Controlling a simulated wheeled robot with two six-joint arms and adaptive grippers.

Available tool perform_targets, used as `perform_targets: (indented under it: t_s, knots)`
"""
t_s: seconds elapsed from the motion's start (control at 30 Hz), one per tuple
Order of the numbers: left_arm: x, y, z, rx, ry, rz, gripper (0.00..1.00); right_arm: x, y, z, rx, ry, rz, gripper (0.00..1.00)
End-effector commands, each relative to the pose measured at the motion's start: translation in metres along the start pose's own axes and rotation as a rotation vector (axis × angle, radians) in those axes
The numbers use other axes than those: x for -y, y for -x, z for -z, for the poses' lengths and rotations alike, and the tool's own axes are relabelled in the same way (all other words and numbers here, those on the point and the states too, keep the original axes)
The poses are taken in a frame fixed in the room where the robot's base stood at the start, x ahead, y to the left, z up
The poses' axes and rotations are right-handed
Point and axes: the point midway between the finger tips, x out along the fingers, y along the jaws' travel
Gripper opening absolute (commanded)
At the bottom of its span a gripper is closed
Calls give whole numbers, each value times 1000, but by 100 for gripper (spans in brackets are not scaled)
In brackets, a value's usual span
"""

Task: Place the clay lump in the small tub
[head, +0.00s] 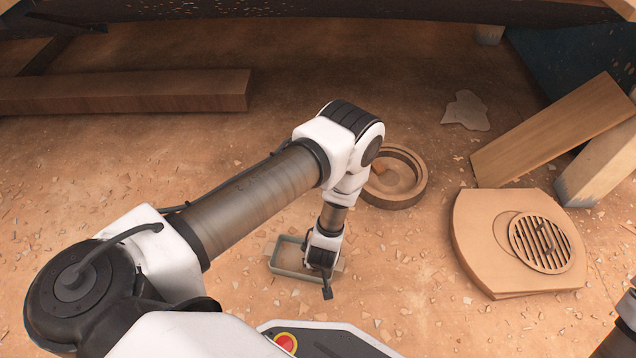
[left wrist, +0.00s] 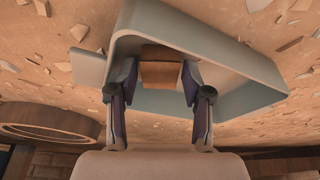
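The small tub (head: 284,268) is a shallow grey-green rectangular tray on the ground in the head view, partly hidden by my left gripper (head: 325,286). The tub (left wrist: 238,62) also fills the upper middle of the left wrist view. The clay lump (left wrist: 161,70) is a small brown block between the fingertips of my left gripper (left wrist: 160,78). Both fingers appear to touch its sides. The lump is within the tub's outline in that view; whether it touches the tub floor I cannot tell. My right gripper is out of view.
A round wooden ring (head: 415,190) lies just behind the tub, and a flat wooden board with a round grille (head: 480,245) lies to the right. A plank (head: 550,130) leans at back right; a beam (head: 130,92) lies at back left. Chips litter the ground.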

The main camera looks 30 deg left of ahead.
Motion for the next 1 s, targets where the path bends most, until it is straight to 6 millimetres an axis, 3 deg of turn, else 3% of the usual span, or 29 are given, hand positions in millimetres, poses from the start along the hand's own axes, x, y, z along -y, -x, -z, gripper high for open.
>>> perform_targets:
  t_s: [0.17, 0.4, 0.6, 1.0]
  knots:
    - [0, 18, 2, 0, -2, 0, 49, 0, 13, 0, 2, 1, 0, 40]
    - [0, 82, 4, 0, -4, 0, 49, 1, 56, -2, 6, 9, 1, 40]
    - [0, 118, 2, 0, -2, 0, 49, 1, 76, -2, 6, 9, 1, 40]
    - [0, 123, 1, 0, 0, 0, 49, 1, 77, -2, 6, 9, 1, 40]
